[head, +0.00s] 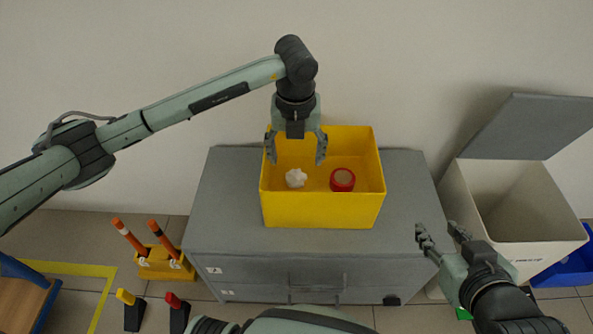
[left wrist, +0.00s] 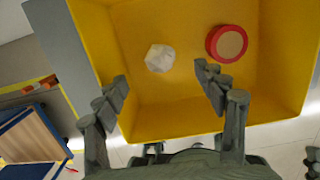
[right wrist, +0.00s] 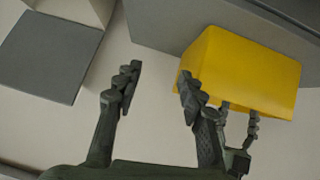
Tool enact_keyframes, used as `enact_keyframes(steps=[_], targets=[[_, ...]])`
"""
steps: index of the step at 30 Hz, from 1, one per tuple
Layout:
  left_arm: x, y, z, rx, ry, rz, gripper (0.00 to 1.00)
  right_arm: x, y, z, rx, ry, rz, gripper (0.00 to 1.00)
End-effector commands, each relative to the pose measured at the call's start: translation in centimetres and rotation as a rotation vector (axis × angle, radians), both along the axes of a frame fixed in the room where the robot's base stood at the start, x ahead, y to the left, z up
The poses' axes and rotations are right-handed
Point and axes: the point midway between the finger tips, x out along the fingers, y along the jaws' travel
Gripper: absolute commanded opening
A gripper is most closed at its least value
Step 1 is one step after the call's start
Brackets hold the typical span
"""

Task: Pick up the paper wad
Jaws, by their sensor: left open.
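The paper wad (head: 296,178) is a small white crumpled ball on the floor of the yellow bin (head: 320,212), left of the middle. It also shows in the left wrist view (left wrist: 160,58). My left gripper (head: 296,160) is open above the bin, fingers pointing down, with the wad seen between and beyond its fingertips. It touches nothing that I can see. My right gripper (head: 443,232) is open and empty, to the right of the grey cabinet, near the white container. In the right wrist view its fingers (right wrist: 155,90) stand apart.
A red round roll (head: 342,180) lies in the bin right of the wad. The yellow bin walls surround both. The bin stands on a grey cabinet (head: 225,200). A white lidded container (head: 530,255) is at the right. Orange-handled tools (head: 130,236) stand at the lower left.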

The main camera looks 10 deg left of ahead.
Motion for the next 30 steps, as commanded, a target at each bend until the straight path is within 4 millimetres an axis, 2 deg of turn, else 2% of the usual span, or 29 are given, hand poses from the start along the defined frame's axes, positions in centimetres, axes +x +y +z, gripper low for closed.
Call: enact_keyframes(steps=[3,8,16,24,30], targets=[[0.1,0.0,-1.5,0.0,0.001,-0.001,0.71,0.3,0.4,0.3,0.01,-0.024,0.006,0.4],[0.4,0.1,-2.8,-0.001,0.002,-0.001,0.71,0.5,0.7,0.7,0.017,-0.043,0.011,0.4],[1.0,0.3,-6.6,0.0,0.001,-0.001,0.71,1.2,1.6,1.8,0.041,-0.104,0.029,0.4],[1.1,0.3,-7.0,-0.001,0.0,-0.001,0.71,1.3,1.8,2.1,0.046,-0.116,0.032,0.4],[1.1,0.3,-7.0,-0.001,0.0,-0.001,0.46,1.3,1.8,2.1,0.045,-0.117,0.031,0.4]])
